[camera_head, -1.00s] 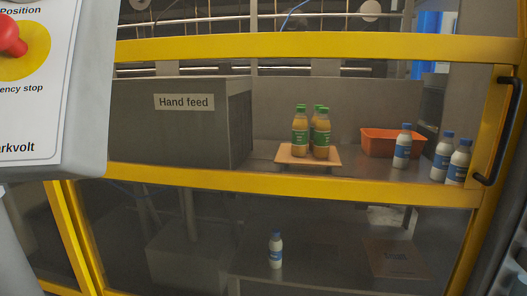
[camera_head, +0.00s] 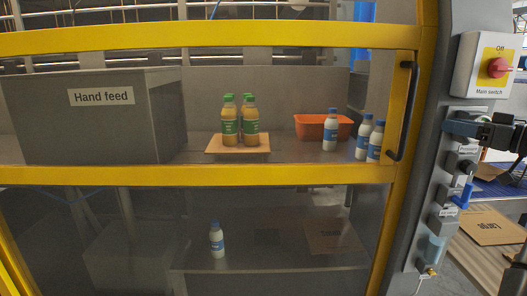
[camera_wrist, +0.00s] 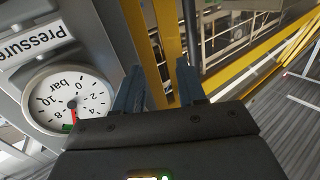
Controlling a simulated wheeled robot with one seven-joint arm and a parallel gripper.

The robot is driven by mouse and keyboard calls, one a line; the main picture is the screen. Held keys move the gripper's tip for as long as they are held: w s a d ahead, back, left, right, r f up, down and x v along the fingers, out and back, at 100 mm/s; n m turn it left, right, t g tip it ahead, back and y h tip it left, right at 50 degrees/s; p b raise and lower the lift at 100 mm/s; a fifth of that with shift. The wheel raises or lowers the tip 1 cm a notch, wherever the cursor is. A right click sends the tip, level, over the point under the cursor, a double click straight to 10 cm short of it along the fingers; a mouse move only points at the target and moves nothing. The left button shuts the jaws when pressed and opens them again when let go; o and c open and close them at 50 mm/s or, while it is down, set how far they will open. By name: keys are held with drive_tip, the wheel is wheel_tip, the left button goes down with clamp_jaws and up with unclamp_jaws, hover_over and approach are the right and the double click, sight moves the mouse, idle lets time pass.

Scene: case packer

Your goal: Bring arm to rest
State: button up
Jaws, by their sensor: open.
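My gripper (camera_wrist: 160,78) shows in the wrist view with its two blue-grey fingers apart and nothing between them. Beyond the fingers is a yellow frame bar, apart from them as far as I can tell. In the head view my gripper (camera_head: 458,127) is at the right, in front of the grey control post below the main switch (camera_head: 498,68). Whether it touches the post is unclear there.
A pressure gauge (camera_wrist: 68,98) is close left of the fingers in the wrist view. The yellow-framed guard door (camera_head: 230,175) with a black handle (camera_head: 403,110) looks closed. Behind it are juice bottles on a board (camera_head: 238,151), an orange bin (camera_head: 312,127) and several white bottles.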

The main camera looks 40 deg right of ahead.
drive_tip(key=w+a+f+m+g+h+p, duration=0.1)
drive_tip(key=w+a+f+m+g, duration=0.15)
drive_tip(key=a+f, duration=0.75)
drive_tip(key=w+a+f+m+g+h, duration=0.1)
drive_tip(key=w+a+f+m+h, duration=0.15)
drive_tip(key=a+f, duration=0.7)
drive_tip(key=s+a+f+g+p, duration=0.1)
drive_tip(key=s+a+f, duration=0.5)
drive_tip(key=a+f, duration=0.6)
drive_tip(key=s+a+r+n+y+p, duration=0.1)
drive_tip(key=s+a+r+n+y, duration=0.1)
drive_tip(key=s+a+r, duration=0.3)
drive_tip(key=s+a+r+n+t+y+p, duration=0.1)
drive_tip(key=s+a+r+n, duration=0.3)
drive_tip(key=s+a, duration=0.9)
drive_tip(key=s+r+y, duration=0.1)
drive_tip(key=s, duration=0.2)
drive_tip(key=shift+s+a+r, duration=0.2)
drive_tip(key=shift+a, duration=0.15)
drive_tip(key=shift+t, duration=0.25)
drive_tip(key=shift+c, duration=0.5)
